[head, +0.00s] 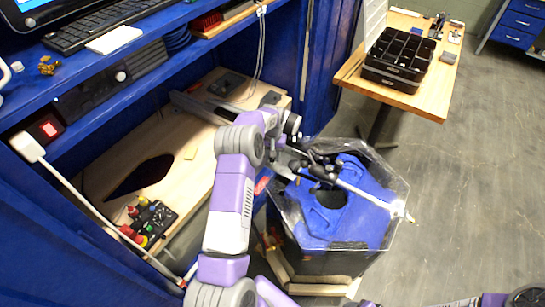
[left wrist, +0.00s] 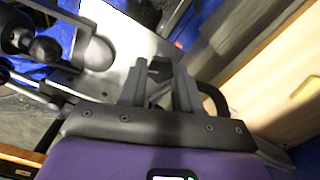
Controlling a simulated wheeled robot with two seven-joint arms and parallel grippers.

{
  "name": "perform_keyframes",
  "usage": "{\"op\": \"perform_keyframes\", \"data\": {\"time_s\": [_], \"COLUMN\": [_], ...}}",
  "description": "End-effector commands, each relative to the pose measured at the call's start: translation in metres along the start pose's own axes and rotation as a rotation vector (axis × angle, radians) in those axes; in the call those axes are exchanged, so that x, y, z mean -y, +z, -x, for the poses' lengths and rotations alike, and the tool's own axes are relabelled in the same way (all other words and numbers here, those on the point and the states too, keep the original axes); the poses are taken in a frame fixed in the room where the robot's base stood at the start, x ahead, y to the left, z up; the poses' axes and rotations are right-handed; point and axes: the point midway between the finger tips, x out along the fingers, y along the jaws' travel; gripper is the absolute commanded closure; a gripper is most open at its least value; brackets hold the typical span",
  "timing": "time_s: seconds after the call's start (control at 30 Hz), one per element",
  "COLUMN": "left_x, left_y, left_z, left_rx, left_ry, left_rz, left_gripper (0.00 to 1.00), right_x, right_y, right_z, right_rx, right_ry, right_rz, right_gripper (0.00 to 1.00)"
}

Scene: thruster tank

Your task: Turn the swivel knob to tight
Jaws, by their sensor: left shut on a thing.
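The thruster tank (head: 335,215) is a clear-walled, many-sided tank with a blue inside and a dark round opening. A metal bar and a black clamp assembly (head: 322,168) lie across its top. My left gripper (head: 287,163) reaches down at the tank's left rim, beside the clamp. In the left wrist view its two dark fingers (left wrist: 160,90) are closed on a small black part (left wrist: 160,68), which looks like the swivel knob. The fingers hide most of it, and its turn angle cannot be read. My right gripper is not in view.
A blue workbench with a keyboard (head: 95,25) and a wooden lower shelf (head: 190,160) stands at left. A control box with coloured buttons (head: 150,222) sits on that shelf. A wooden table (head: 440,95) with a black organizer (head: 398,55) stands at back right. Open floor lies at right.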

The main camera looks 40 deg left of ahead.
Motion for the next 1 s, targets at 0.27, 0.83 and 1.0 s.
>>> {"op": "perform_keyframes", "data": {"time_s": [0.27,0.83,1.0], "left_x": [0.0000,0.0003,0.0002], "left_y": [-0.0003,-0.0002,-0.0003], "left_z": [0.0000,0.0007,0.0008], "left_rx": [-0.001,-0.001,-0.001], "left_ry": [0.000,0.000,0.000], "left_rz": [-0.216,-0.395,-0.398], "left_gripper": [0.98,0.98,0.98], "right_x": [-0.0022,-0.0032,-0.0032], "right_y": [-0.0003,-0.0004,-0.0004], "right_z": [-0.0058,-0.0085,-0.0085], "right_rx": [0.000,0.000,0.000], "right_ry": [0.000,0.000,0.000], "right_rz": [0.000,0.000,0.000], "right_gripper": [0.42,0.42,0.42]}}
